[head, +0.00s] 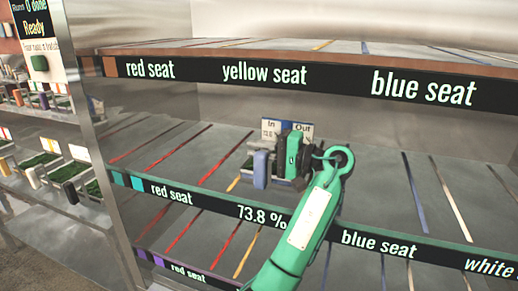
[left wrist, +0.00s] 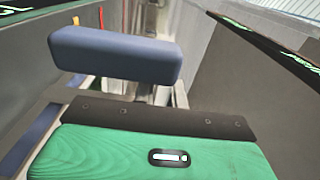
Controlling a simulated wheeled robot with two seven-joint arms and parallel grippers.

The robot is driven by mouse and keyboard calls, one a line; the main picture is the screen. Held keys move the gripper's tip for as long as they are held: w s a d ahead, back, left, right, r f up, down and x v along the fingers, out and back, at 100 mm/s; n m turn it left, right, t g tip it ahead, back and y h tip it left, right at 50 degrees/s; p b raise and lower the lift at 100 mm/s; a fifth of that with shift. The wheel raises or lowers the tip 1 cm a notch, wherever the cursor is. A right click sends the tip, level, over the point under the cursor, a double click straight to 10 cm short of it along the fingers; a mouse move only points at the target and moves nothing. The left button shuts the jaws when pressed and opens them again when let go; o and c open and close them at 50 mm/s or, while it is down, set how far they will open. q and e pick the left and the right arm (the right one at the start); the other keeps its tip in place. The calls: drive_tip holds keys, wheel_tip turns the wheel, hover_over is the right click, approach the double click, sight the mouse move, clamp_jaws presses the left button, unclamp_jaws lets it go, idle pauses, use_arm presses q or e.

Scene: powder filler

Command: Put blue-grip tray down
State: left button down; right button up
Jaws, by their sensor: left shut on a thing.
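The blue-grip tray (head: 262,170) is on or just above the middle shelf, between red lines on the left and blue lines on the right. I cannot tell whether its base touches the shelf. Its upright card reads "In", "73.8" and "Out". My left gripper (head: 279,165) is shut on the tray's blue grip. In the left wrist view the blue grip (left wrist: 115,55) spans the picture beyond the dark edge of my green gripper body. The gripper hides much of the tray. My right gripper is not in view.
The middle shelf (head: 385,205) is bare to the right; its front strip reads "73.8 %" below the tray. The upper shelf (head: 300,65) hangs above and behind. A metal side wall (head: 100,120) stands at the left. Another rack with several small trays (head: 75,175) is beyond it.

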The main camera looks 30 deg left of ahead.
use_arm(q)
drive_tip(key=shift+f, duration=0.1)
drive_tip(key=c, duration=1.4)
unclamp_jaws()
drive_tip(key=shift+c, duration=0.2)
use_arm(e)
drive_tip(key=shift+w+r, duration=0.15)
